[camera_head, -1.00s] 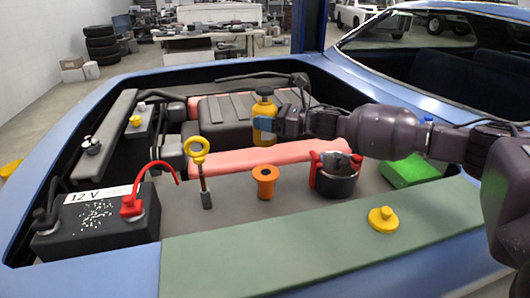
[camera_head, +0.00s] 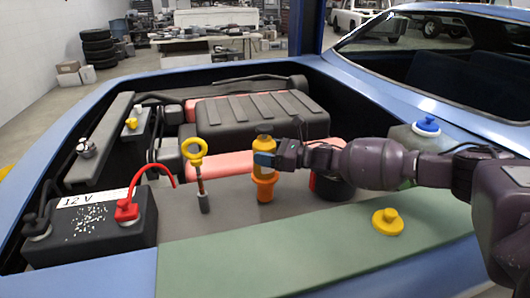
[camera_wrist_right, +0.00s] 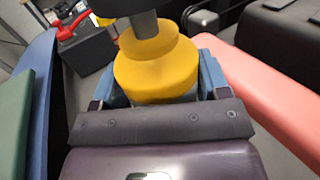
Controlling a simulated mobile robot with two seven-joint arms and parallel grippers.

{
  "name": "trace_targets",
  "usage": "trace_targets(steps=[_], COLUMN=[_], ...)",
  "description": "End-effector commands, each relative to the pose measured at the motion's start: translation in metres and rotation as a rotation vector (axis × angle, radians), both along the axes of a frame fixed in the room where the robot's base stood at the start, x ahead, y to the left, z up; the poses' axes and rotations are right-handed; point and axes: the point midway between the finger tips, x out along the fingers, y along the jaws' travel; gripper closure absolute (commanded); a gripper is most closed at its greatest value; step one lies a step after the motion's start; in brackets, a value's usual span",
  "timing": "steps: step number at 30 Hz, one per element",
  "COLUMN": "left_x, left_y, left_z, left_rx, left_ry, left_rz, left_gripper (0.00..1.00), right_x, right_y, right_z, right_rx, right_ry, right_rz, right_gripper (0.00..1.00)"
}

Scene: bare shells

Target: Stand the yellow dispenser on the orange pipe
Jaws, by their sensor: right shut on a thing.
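The yellow dispenser (camera_head: 264,143) is upright between the blue fingertips of my right gripper (camera_head: 264,160), which is shut on it. The orange pipe (camera_head: 264,190) stands upright on the grey engine-bay floor, directly below the dispenser in the head view. The dispenser's lower end meets the pipe's top rim in the picture; I cannot tell whether they touch. In the right wrist view the dispenser (camera_wrist_right: 155,75) fills the space between the fingers, its dark top towards the camera, and the pipe is hidden. My left gripper is not in view.
A yellow ring-handled dipstick (camera_head: 202,175) stands left of the pipe. A black battery (camera_head: 95,228) with a red clamp is further left. A dark round part (camera_head: 332,186) sits right of the pipe, partly behind my arm. A yellow cap (camera_head: 387,221) lies on the green front panel (camera_head: 300,245).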

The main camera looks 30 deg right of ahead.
Motion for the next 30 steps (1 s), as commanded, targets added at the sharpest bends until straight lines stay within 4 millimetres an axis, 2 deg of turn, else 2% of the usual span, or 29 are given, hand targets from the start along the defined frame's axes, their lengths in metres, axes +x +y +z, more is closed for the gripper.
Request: trace_targets(steps=[8, 9, 13, 14, 24, 30], left_x=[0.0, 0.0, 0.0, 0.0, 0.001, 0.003], left_y=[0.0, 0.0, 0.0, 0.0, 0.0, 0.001], left_z=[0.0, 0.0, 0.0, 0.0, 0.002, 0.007], left_rx=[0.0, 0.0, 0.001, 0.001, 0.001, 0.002], left_ry=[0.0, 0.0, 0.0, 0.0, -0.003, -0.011], left_rz=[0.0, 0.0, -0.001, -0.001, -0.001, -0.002], left_gripper=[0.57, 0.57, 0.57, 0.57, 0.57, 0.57], right_x=[0.0, 0.0, 0.0, 0.0, 0.0, -0.016], right_y=[0.0, 0.0, 0.0, 0.0, 0.0, -0.015], right_z=[0.0, -0.001, -0.001, -0.001, 0.003, 0.002], right_rx=[0.001, 0.0, 0.0, 0.0, -0.001, -0.001], right_ry=[-0.003, -0.001, -0.001, -0.001, -0.002, -0.001], right_rz=[0.001, 0.0, 0.0, 0.0, 0.0, -0.002], right_gripper=[0.7, 0.28, 0.08, 0.06, 0.06, 0.06])
